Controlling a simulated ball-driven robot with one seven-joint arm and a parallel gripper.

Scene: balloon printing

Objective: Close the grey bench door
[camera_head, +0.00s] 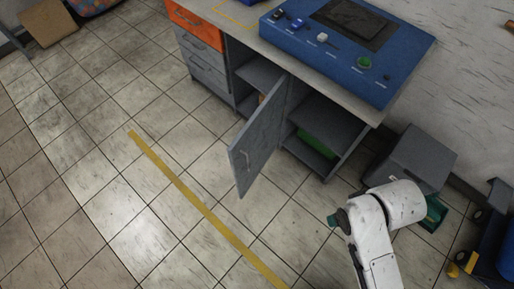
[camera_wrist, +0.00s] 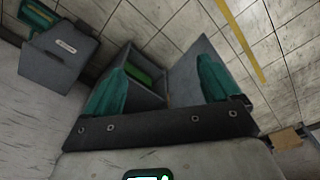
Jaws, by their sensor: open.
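The grey bench door (camera_head: 258,145) stands swung open, sticking out from the front of the bench (camera_head: 340,85) over the floor. A small handle shows on its face. The open compartment beside it holds a green thing (camera_head: 317,145) on a low shelf.
A blue control panel (camera_head: 350,45) lies on the bench top. Orange (camera_head: 194,24) and grey drawers are at the bench's left. A grey bin (camera_head: 412,158) and a green box (camera_head: 433,213) stand to the right. Tiled floor with a yellow line (camera_head: 205,210) is clear left of the door.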

